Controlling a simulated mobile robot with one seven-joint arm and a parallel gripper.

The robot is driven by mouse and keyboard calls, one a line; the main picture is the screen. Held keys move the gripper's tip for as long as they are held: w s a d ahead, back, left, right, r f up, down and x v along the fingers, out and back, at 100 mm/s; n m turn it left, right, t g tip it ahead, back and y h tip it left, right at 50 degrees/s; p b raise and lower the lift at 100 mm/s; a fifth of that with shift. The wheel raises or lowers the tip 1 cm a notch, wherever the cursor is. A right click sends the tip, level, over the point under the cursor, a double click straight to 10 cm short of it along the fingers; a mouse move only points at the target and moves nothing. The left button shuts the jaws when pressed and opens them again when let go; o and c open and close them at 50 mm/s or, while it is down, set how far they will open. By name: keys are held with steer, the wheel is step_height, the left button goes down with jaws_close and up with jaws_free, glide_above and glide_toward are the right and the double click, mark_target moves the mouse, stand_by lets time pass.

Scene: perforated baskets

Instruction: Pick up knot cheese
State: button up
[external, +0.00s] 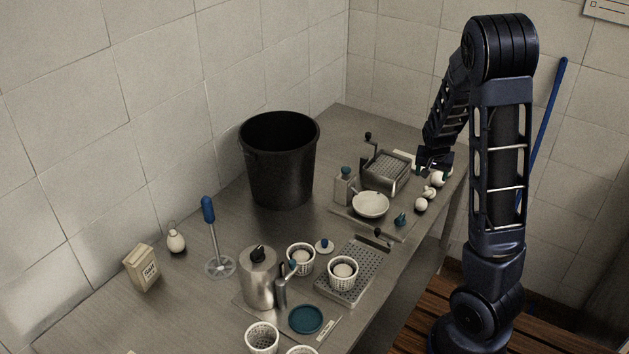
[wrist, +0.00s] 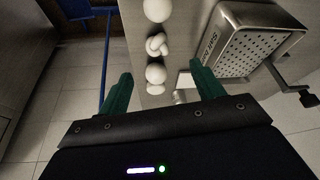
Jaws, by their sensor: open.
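The knot cheese (wrist: 158,45) is a small white twisted lump on the metal table. It lies in a row between two round white balls, one on the far side (wrist: 157,10) and one nearer my gripper (wrist: 155,73). In the external view the knot cheese (external: 428,192) is small, near the table's right edge. My gripper (wrist: 162,88) is open, with its green fingers spread apart and nothing held between them. In the external view my gripper (external: 434,163) is just beyond the row, and the knot cheese is apart from its fingers.
A perforated metal box with a crank (wrist: 248,45) stands right of the row; it also shows in the external view (external: 387,168). A white bowl (external: 370,205) and a black bucket (external: 279,165) stand farther left. The table edge lies close beside the row.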

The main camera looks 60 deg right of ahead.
steer(key=d, duration=0.1)
glide_above(438, 191)
steer(key=a, duration=0.1)
steer(key=shift+s+a+f, duration=0.1)
steer(key=shift+s+f, duration=0.05)
steer(key=shift+f, duration=0.7)
steer(key=shift+s+a+f, duration=0.1)
steer(key=shift+s+f, duration=0.05)
steer(key=shift+f, duration=0.75)
steer(key=shift+s+f, duration=0.15)
steer(key=shift+f, duration=0.7)
steer(key=shift+a+x, duration=0.1)
steer(key=shift+x, duration=1.35)
steer(key=shift+a+x, duration=0.15)
steer(key=shift+x, duration=1.3)
steer(key=shift+w, duration=0.2)
steer(key=c, duration=1.1)
